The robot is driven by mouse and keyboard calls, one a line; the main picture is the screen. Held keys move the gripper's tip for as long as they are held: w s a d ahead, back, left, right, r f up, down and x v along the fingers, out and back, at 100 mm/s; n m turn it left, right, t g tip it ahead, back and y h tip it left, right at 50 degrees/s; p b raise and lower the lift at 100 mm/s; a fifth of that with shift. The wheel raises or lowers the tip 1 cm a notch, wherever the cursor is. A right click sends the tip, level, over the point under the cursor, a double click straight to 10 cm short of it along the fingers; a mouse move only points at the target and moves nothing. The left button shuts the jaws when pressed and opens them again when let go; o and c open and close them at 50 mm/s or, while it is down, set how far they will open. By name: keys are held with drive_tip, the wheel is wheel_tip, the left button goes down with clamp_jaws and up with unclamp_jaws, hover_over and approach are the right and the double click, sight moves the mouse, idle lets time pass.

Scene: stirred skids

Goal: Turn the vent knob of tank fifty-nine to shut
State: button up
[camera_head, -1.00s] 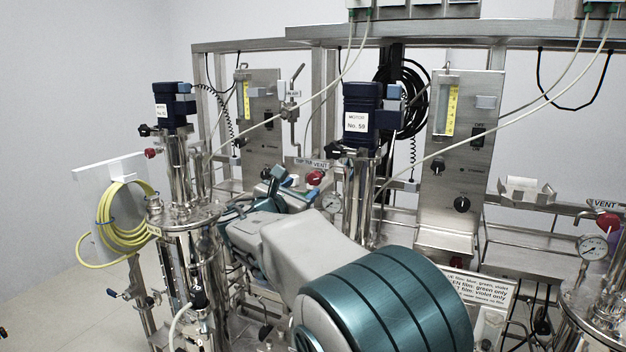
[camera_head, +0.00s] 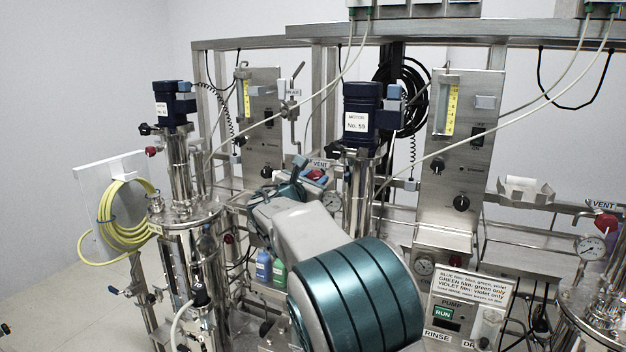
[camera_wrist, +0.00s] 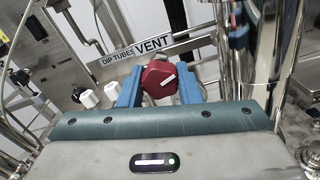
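The red vent knob (camera_wrist: 160,80) with a white mark is in the middle of the wrist view, below the VENT label (camera_wrist: 152,43). It also shows in the head view (camera_head: 316,174), partly covered by my gripper, left of the motor labelled No. 59 (camera_head: 356,122). My gripper (camera_wrist: 160,86) has its two blue fingers apart, one on each side of the knob. I cannot tell whether they touch it. The white mark slants on the knob's face. The valve behind the knob is hidden.
White DIP TUBES knobs (camera_wrist: 100,95) stand close to the left finger. Steel columns rise close on the right. A pressure gauge (camera_head: 332,201) sits just right of my gripper. Another red VENT knob (camera_head: 606,222) belongs to the far-right tank. Hoses cross above.

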drive_tip(key=shift+f+b, duration=0.1)
drive_tip(key=shift+b, duration=0.3)
drive_tip(key=shift+f+m+b, duration=0.1)
drive_tip(key=shift+m+b, duration=0.6)
drive_tip(key=shift+b, duration=0.05)
drive_tip(key=m+b, duration=0.2)
drive_tip(key=b, duration=0.1)
drive_tip(key=shift+f, duration=0.1)
drive_tip(key=m+b, duration=0.7)
drive_tip(key=shift+m, duration=0.3)
drive_tip(key=m+b, duration=0.5)
drive_tip(key=m, duration=0.2)
drive_tip(key=m+b, duration=0.1)
drive_tip(key=m, duration=0.1)
drive_tip(key=m+b, duration=0.1)
drive_tip(key=m, duration=0.1)
drive_tip(key=shift+r, duration=0.3)
drive_tip(key=shift+m+b, duration=0.3)
drive_tip(key=shift+m, duration=0.2)
